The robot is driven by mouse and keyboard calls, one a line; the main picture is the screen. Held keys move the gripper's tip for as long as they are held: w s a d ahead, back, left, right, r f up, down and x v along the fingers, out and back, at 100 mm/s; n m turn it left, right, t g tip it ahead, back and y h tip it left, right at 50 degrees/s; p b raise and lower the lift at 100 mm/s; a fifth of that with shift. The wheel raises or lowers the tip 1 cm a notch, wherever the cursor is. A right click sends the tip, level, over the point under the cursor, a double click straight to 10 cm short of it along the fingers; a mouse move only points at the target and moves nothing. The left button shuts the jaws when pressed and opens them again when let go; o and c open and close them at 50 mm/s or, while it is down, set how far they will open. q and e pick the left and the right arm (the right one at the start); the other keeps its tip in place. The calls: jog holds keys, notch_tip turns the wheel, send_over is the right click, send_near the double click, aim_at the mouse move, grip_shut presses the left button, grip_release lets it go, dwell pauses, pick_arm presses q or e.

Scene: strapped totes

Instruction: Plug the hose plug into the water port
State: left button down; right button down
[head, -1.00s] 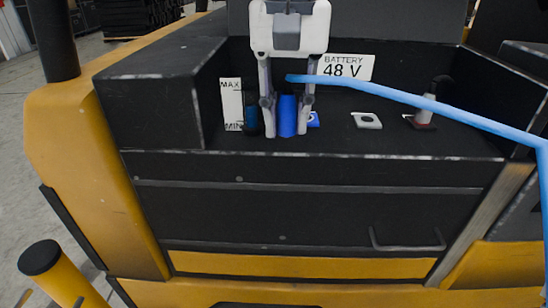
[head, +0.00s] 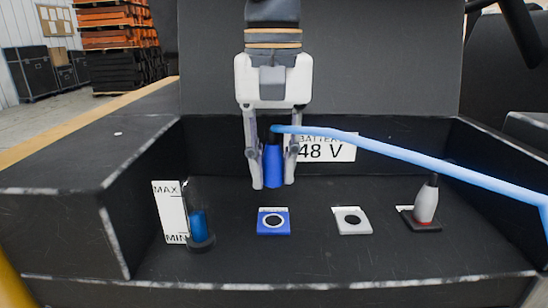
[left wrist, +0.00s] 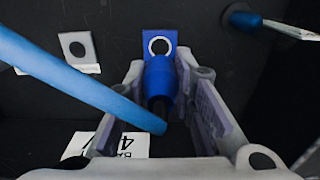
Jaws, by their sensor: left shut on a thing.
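The blue hose plug (head: 273,163) hangs upright between the fingers of my left gripper (head: 273,185), which is shut on it. The light-blue hose (head: 400,160) runs from its top to the right. The blue port plate (head: 273,228), with a white ring around a dark hole, shows uncovered below the plug in the head view. In the left wrist view the plug (left wrist: 160,82) points toward the blue plate (left wrist: 160,37) and appears apart from it, its end just short of the ring; the exact gap is unclear. My right gripper is not in view.
A white port plate (head: 352,226) lies right of the blue one. A grey-and-red plug (head: 426,203) stands farther right. A sight gauge with blue fluid (head: 198,222) stands left, by a MAX/MIN label (head: 170,205). Dark walls enclose the bay; a 48 V label (head: 330,152) is behind.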

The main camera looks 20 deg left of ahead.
aim_at(273, 129)
pick_arm(q)
jog(key=shift+f, duration=2.65)
jog(key=shift+f, duration=0.55)
jog(key=c, duration=1.3)
grip_release()
notch_tip(273, 129, up, 12)
